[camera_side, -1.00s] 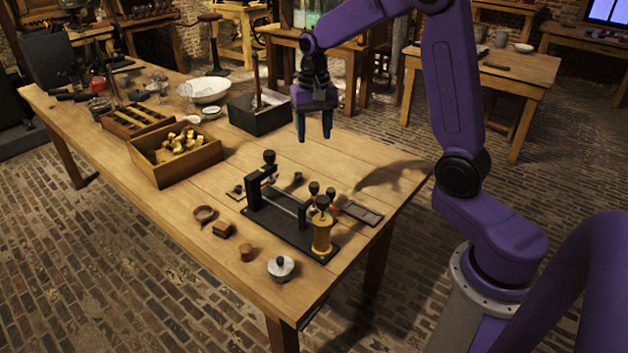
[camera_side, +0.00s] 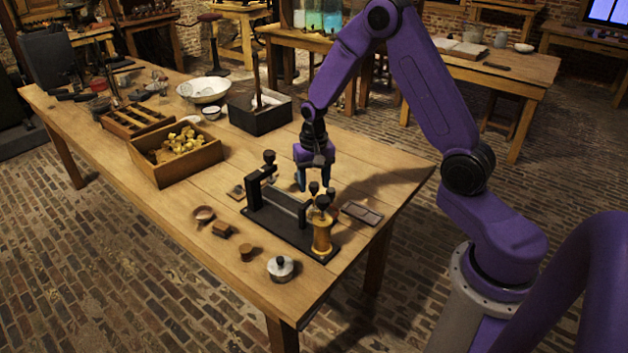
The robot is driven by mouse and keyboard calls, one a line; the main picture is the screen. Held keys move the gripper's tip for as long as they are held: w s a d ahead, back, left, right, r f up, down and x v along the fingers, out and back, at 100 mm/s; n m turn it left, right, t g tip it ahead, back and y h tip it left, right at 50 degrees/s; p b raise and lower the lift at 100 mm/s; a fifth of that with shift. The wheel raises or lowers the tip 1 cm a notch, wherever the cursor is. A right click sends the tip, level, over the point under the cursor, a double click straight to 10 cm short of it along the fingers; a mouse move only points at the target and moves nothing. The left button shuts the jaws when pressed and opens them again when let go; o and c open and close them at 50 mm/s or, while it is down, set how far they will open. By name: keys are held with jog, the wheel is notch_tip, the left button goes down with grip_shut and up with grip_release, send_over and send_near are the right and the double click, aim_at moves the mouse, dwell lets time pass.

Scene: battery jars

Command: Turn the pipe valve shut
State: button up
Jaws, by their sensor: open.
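Several small dark knobs (camera_side: 314,187) stand near the cylinder. I cannot tell which of these parts is the pipe valve. My gripper (camera_side: 309,180) points down just above and behind the rig, with its fingers apart and nothing seen between them. The knobs partly overlap the right fingertip's side, so contact cannot be told.
A wooden box of brass pieces (camera_side: 160,172) and a black open box (camera_side: 257,124) stand farther left and back.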

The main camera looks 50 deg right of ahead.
grip_shut()
jog(key=shift+n, duration=0.4)
jog(key=n, duration=0.3)
jog(key=shift+n, duration=0.3)
jog(key=n, duration=0.4)
jog(key=shift+n, duration=0.3)
jog(key=n, duration=0.4)
jog(key=shift+n, duration=2.5)
